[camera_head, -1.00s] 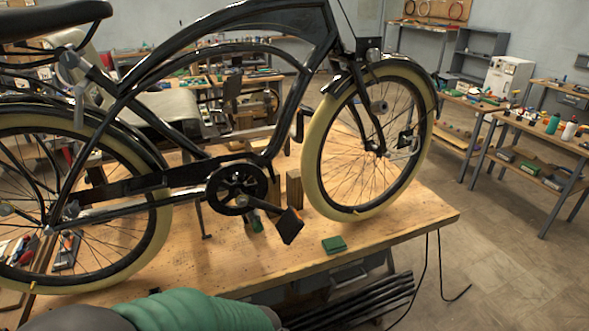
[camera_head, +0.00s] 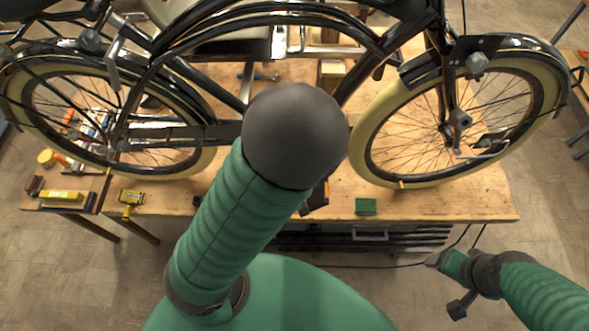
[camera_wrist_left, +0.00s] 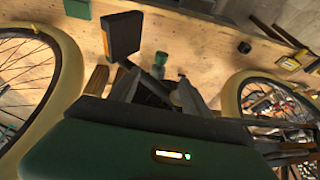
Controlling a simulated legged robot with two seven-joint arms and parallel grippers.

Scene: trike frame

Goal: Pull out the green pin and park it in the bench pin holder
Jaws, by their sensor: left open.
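In the left wrist view a small green cylindrical piece (camera_wrist_left: 160,59), which looks like the green pin, stands over the bench beyond my left gripper (camera_wrist_left: 155,88). In the head view my left arm's dark round joint and green sleeve cover the pin and the left gripper. My right arm is at the lower right, off the bench, with its end (camera_head: 450,282) small and its jaws unclear. I cannot make out the bench pin holder for certain.
The black bicycle (camera_head: 190,50) stands on the wooden bench (camera_head: 440,203). Its pedal (camera_wrist_left: 121,35) and a wooden block (camera_wrist_left: 97,79) are close to my left gripper. A green block (camera_head: 366,206) lies near the front edge. A yellow tool (camera_head: 131,198) lies at front left.

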